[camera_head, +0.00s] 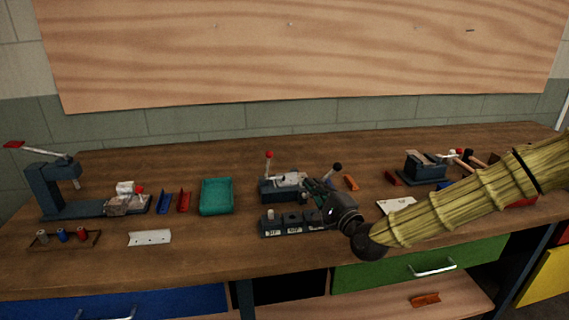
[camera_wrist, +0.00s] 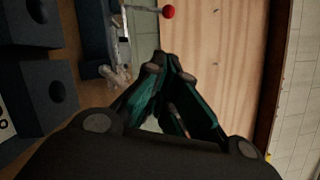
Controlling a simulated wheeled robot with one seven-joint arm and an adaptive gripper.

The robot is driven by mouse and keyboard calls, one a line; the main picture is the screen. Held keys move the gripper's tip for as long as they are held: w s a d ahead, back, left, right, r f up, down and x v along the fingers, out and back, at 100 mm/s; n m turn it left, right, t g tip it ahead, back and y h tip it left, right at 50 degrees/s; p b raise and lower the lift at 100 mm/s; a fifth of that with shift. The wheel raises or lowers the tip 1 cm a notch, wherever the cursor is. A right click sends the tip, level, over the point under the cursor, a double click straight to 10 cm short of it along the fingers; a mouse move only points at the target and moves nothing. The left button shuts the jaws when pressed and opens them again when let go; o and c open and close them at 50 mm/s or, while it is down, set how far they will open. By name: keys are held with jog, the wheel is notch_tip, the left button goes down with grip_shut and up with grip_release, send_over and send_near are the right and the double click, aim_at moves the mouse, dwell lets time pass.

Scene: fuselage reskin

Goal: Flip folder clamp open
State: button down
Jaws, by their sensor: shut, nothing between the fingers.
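The folder (camera_head: 271,195) is a dark blue-grey fixture in the middle of the bench with pale metal parts on top. A clamp lever with a red ball knob (camera_head: 269,155) stands upright at its left end. A second lever with a black ball knob (camera_head: 337,167) tilts up at its right, partly behind my gripper. My gripper (camera_head: 307,186) is at the folder's right side, its fingers pointing left. In the wrist view my fingers (camera_wrist: 170,65) meet at their tips and are empty. The red knob (camera_wrist: 168,11) shows beyond the tips, apart from them. Contact with the folder cannot be told.
Labelled dark blocks (camera_head: 270,229) stand in front of the folder, below my gripper. A teal tray (camera_head: 216,211) is to the left, near blue and red channels. A press (camera_head: 50,190) stands far left. Another fixture (camera_head: 423,167) is to the right, beyond my arm.

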jog(key=p+x, duration=0.1)
jog(key=x, duration=0.9)
jog(key=shift+w+a+p, duration=0.15)
jog(key=shift+p, duration=0.15)
jog(key=shift+w+a+r, duration=0.1)
jog(key=shift+a+r, duration=0.1)
jog(key=shift+a, duration=0.25)
jog(key=shift+w+a+r, duration=0.1)
jog(key=shift+a+r, duration=0.05)
jog(key=shift+a, duration=0.35)
jog(key=shift+w+a+r+p, duration=0.15)
jog(key=shift+a+r+p, duration=0.15)
jog(key=shift+a, duration=0.45)
jog(key=shift+a+r+n, duration=0.15)
jog(key=shift+a+n, duration=0.1)
jog(key=shift+n, duration=0.15)
